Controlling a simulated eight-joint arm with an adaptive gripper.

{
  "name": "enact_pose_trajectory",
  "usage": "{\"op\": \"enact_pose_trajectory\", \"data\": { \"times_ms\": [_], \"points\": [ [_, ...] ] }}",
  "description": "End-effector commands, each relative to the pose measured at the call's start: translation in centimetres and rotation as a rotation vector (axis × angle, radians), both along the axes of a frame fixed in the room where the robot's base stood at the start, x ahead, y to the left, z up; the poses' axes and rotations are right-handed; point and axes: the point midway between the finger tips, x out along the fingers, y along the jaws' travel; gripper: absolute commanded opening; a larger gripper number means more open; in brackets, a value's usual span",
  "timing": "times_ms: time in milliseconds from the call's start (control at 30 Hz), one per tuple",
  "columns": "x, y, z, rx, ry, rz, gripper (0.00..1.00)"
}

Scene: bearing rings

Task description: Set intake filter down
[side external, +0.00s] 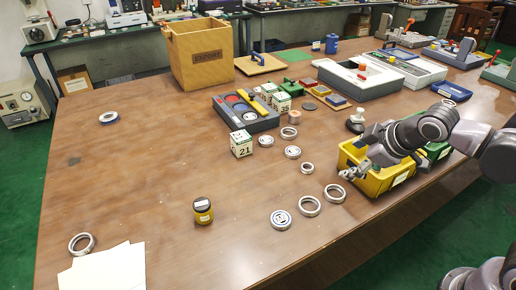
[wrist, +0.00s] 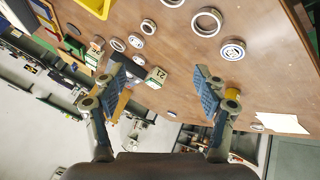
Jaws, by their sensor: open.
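I cannot tell for certain which thing is the intake filter. A short yellow cylinder with a black top (side external: 203,211) stands alone on the front middle of the table; in the wrist view a yellow part of it (wrist: 232,94) shows behind the right finger. My gripper (side external: 352,172) is at the left end of the yellow bin (side external: 376,184), above or beside its rim. In the wrist view my gripper (wrist: 162,88) has its two fingers wide apart, with nothing held between them. The bin's inside is mostly hidden by my arm.
Several metal rings (side external: 309,206) and a lettered disc (side external: 281,219) lie left of the bin. A numbered white cube (side external: 241,144), a grey tray (side external: 246,112) and a wooden box (side external: 199,54) stand farther back. White sheets (side external: 103,272) lie front left. The left table is mostly clear.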

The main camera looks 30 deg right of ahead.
Motion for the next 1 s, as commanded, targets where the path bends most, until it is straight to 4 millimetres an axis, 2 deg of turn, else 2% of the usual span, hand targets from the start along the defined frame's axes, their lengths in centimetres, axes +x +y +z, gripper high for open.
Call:
{"op": "enact_pose_trajectory", "data": {
  "times_ms": [33, 200, 367, 500, 733, 1000],
  "points": [
    [1.2, 1.1, -0.1, -0.07, -0.005, 0.087, 0.72],
    [4.5, 4.4, -0.8, -0.335, -0.026, 0.374, 0.72],
    [7.1, 8.3, -1.9, -0.589, -0.053, 0.635, 0.72],
    [8.9, 12.2, -3.2, -0.818, -0.083, 0.853, 0.72],
    [10.2, 19.4, -5.9, -1.214, -0.141, 1.181, 0.72],
    [9.0, 27.6, -9.7, -1.695, -0.216, 1.481, 0.72]
  ]
}}
